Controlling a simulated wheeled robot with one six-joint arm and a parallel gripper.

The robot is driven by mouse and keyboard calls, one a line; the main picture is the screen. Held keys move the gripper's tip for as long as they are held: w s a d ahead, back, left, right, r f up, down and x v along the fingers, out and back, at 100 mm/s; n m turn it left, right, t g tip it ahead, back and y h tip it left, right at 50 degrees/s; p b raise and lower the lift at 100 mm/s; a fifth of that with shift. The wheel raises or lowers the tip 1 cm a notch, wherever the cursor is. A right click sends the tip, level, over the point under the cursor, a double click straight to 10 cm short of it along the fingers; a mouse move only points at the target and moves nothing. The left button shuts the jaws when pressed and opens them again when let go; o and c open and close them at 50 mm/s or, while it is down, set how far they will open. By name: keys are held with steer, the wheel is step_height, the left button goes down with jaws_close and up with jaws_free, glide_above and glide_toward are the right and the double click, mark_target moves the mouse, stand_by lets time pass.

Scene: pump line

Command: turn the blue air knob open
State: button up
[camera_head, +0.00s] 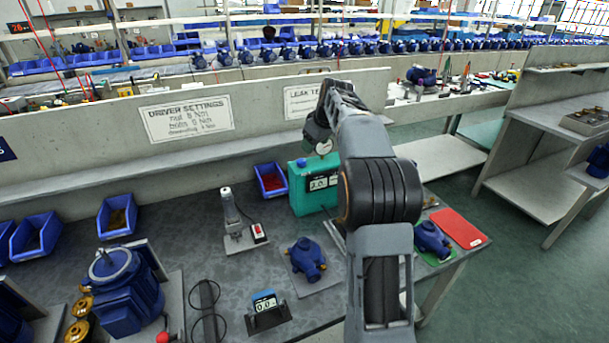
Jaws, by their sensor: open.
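Whether the gripper touches the fitting is unclear.
On the bench (185,225) stand a blue pump (305,258), a small press-like device (240,225), a display unit (266,308) and a large blue motor (122,290). Blue bins (118,217) line the back. A red folder (459,228) lies at right. Open floor (520,270) is further right.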

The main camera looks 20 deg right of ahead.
steer(key=s+d+f+m+t+h+b, duration=0.1)
steer(key=s+f+m+t+h+b, duration=0.15)
steer(key=f+b, duration=0.35)
steer(key=s+d+f+m+t+h+b, duration=0.1)
steer(key=s+f+t+h+b, duration=0.15)
steer(key=f+b, duration=0.35)
steer(key=m+t+y+b, duration=0.1)
steer(key=m+t+y, duration=0.15)
steer(key=t, duration=0.55)
glide_toward(303, 163)
steer(key=shift+h, duration=0.35)
steer(key=w, duration=1)
steer(key=shift+d+b, duration=0.3)
steer(key=shift+d, duration=0.05)
steer(key=shift+c, duration=0.2)
